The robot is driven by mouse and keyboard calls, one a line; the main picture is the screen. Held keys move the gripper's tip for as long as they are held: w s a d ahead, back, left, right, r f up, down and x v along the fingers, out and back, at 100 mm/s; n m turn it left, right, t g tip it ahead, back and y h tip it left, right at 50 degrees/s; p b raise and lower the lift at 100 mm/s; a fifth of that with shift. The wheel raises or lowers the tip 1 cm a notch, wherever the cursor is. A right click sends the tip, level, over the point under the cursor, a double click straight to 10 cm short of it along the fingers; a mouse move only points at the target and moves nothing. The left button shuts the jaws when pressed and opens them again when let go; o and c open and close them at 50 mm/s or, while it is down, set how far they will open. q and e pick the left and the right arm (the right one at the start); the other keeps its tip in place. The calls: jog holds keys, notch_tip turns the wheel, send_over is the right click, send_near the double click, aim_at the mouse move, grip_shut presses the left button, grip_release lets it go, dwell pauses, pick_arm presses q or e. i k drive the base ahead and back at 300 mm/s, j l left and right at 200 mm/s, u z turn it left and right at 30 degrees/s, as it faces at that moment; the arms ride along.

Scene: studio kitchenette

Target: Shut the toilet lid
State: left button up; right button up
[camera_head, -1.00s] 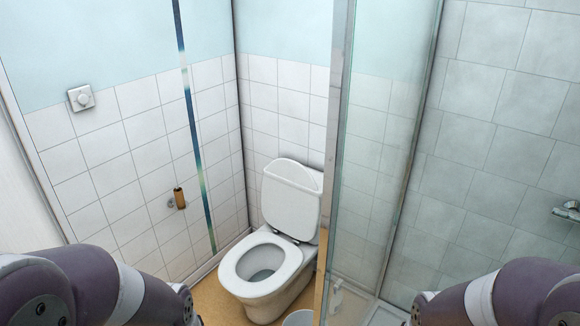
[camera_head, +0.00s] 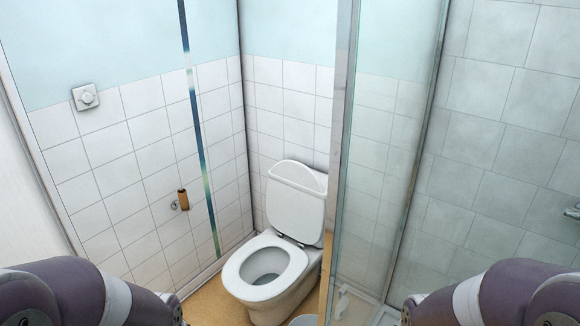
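The white toilet (camera_head: 272,283) stands in the corner ahead, on a tan floor. Its lid (camera_head: 296,207) is up and leans back toward the tiled wall. The seat ring (camera_head: 246,268) lies flat on the bowl, and the bowl opening shows through it. My two arms come in at the lower left and lower right corners, both well short of the toilet. Neither gripper is in view.
A glass shower partition (camera_head: 375,160) with a metal-framed edge stands close to the toilet's right side. A small bin (camera_head: 303,320) shows at the bottom edge. A paper roll holder (camera_head: 182,200) and a switch (camera_head: 85,97) are on the left wall. Open floor (camera_head: 212,300) lies left of the toilet.

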aim_at(295, 203)
jog(key=i+j+u, duration=0.7)
jog(key=u, duration=0.2)
jog(key=i+j+u, duration=0.15)
jog(key=i+u, duration=0.3)
jog(key=i+z, duration=0.4)
jog(key=i+j+z, duration=0.15)
jog(key=i+z, duration=0.25)
jog(key=i+j+z, duration=0.2)
jog(key=z, duration=0.15)
jog(key=i+z, duration=0.3)
jog(key=z, duration=0.15)
jog(key=i+j+z, duration=0.1)
jog(key=i+z, duration=0.15)
jog(key=z, duration=0.15)
jog(key=i+j+z, duration=0.15)
jog(key=z, duration=0.3)
jog(key=i+j+z, duration=0.3)
jog(key=z, duration=0.15)
jog(key=i+j+z, duration=0.2)
jog(key=j+z, duration=0.25)
jog(key=l, duration=0.1)
